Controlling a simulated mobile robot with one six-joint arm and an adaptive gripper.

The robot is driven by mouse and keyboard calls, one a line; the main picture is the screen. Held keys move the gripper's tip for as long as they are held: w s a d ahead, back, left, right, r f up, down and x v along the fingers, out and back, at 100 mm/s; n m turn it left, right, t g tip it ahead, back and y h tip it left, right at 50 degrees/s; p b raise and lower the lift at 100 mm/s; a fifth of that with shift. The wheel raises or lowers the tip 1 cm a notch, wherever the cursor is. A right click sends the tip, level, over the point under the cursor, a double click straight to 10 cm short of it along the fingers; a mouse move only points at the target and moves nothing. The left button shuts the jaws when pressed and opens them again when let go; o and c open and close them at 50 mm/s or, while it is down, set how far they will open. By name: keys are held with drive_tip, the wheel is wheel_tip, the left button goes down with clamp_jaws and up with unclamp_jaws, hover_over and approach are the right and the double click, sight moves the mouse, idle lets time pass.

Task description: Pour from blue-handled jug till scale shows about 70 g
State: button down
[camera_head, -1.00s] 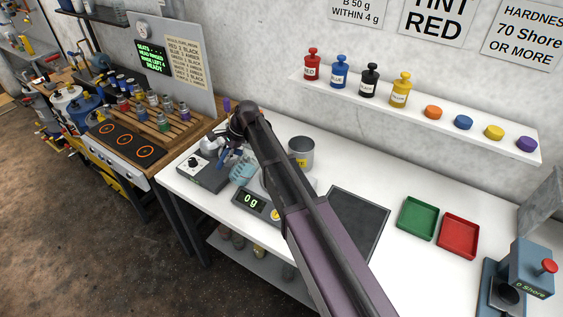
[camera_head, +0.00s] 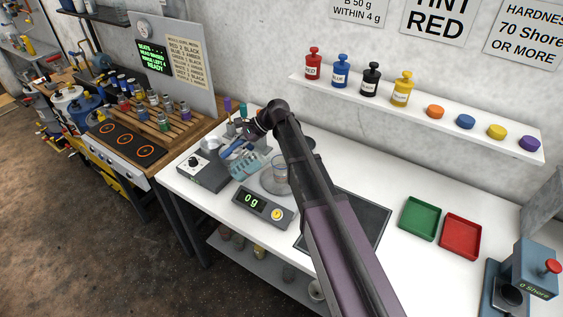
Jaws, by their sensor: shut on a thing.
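The scale (camera_head: 262,206) sits on the white bench and its display reads 0 g. A clear cup (camera_head: 280,172) stands on its round pan, partly behind my arm; its contents are too small to tell. My gripper (camera_head: 248,134) is at the back left of the scale, above the bench and apart from the cup. It is shut on what looks like the blue-handled jug, of which a blue part (camera_head: 235,147) shows just below the fingers.
A dark mat (camera_head: 357,216), a green tray (camera_head: 420,218) and a red tray (camera_head: 461,236) lie right. Bottles stand on the wall shelf (camera_head: 420,110).

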drive_tip(key=shift+w+d+r+y+b, duration=0.15)
drive_tip(key=shift+d+r+y+b, duration=0.2)
drive_tip(key=shift+d+r+y, duration=0.65)
idle(2.0)
drive_tip(key=shift+w+d+r+g+y+b, duration=0.15)
drive_tip(key=shift+d+r+g+y+b, duration=0.2)
drive_tip(key=shift+d+r+y, duration=0.3)
idle(1.3)
drive_tip(key=shift+w+d+r+y+b, duration=0.1)
drive_tip(key=shift+d+r+y+b, duration=0.2)
drive_tip(key=shift+d+y, duration=0.2)
drive_tip(key=shift+w+d+r+y+b, duration=0.1)
drive_tip(key=shift+d+r+y+b, duration=0.25)
drive_tip(key=shift+d, duration=0.2)
idle(1.5)
drive_tip(key=shift+a, duration=0.1)
